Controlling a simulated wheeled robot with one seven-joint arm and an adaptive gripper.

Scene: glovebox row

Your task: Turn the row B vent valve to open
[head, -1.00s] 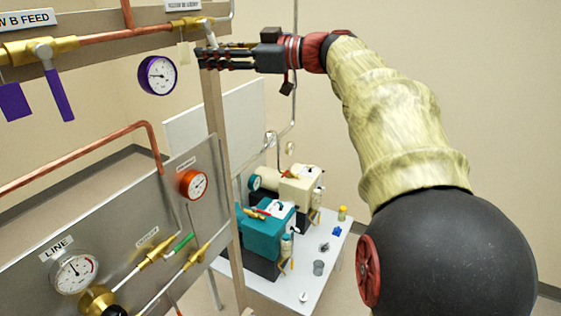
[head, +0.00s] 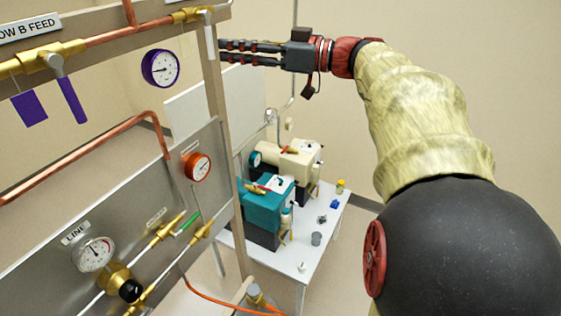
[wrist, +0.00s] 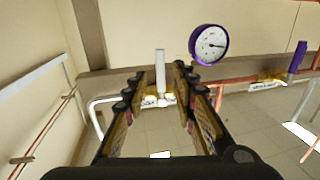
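A brass valve (head: 190,15) with a white lever (head: 210,38) sits on the copper pipe at the top of the frame. I take it for the vent valve; its label is out of view. The lever hangs straight down, across the pipe. My gripper (head: 222,51) is at the same height, just right of the lever, with its fingers apart and empty. In the wrist view the picture is upside down: the white lever (wrist: 160,65) shows between and beyond the open fingertips (wrist: 160,72). I cannot tell whether they touch it.
A purple gauge (head: 160,68) hangs left of the lever. The feed valve's purple lever (head: 72,102) is farther left. A wooden post (head: 217,100) stands behind the fingertips. Pumps (head: 268,203) stand on a white table (head: 308,262) below. The space right of the post is open.

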